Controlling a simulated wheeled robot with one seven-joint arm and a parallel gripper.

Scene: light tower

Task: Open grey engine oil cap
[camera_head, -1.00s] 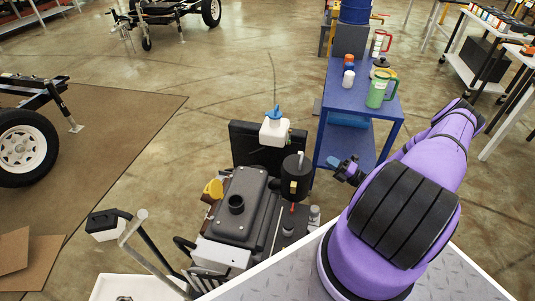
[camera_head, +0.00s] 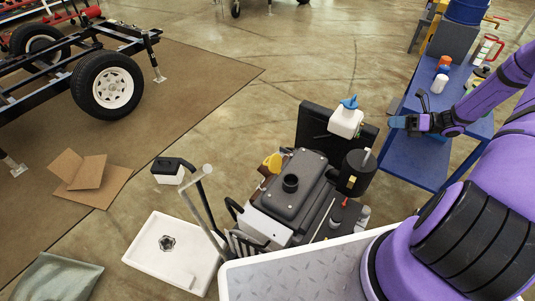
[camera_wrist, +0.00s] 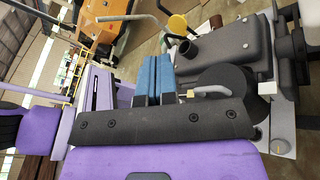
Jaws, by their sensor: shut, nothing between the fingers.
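The engine (camera_head: 300,195) stands in the middle of the head view, with a dark grey cover and a short black open-topped neck (camera_head: 290,183). A small grey round part (camera_head: 363,213) sits at its lower right side; I cannot tell if it is the oil cap. My gripper (camera_head: 397,122) is shut and empty, with blue fingertips, right of the engine and in front of the blue table. In the wrist view its fingers (camera_wrist: 154,80) lie side by side, and the engine is to their right.
A white bottle with a blue top (camera_head: 346,120) and a black cylinder (camera_head: 354,174) stand up beside the engine cover, on the gripper's side. The blue table (camera_head: 412,165) is behind my gripper. A white tray (camera_head: 150,246) and cardboard (camera_head: 88,180) lie on the floor at left.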

